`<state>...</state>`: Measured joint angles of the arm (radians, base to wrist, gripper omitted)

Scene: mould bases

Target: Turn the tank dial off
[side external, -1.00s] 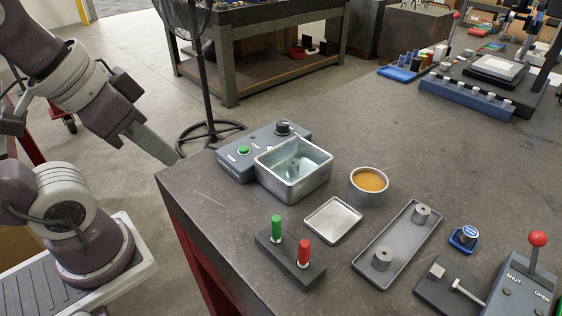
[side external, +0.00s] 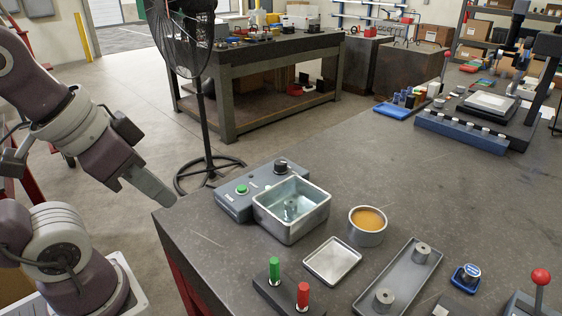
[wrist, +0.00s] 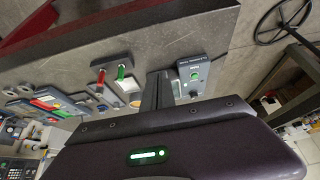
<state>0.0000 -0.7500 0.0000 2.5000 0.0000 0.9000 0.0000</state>
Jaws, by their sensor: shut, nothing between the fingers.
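The metal tank (side external: 290,232) stands against a grey control box (side external: 232,208) near the table's far left corner. The box carries a black dial (side external: 281,166) at its back end and a green button (side external: 242,190) toward the front. The dial's marking is too small to read. My gripper (side external: 168,200) is shut and empty, left of the control box by the table corner and apart from it. In the wrist view my gripper's fingers (wrist: 158,88) are together, with the control box (wrist: 196,66) and its green button (wrist: 194,76) beyond them.
A cup of amber stuff (side external: 368,222), a shallow square tray (side external: 332,262) and a long tray with two posts (side external: 398,280) stand right of the tank. Green (side external: 275,270) and red (side external: 303,296) handles stand in front. A fan (side external: 205,110) stands on the floor behind.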

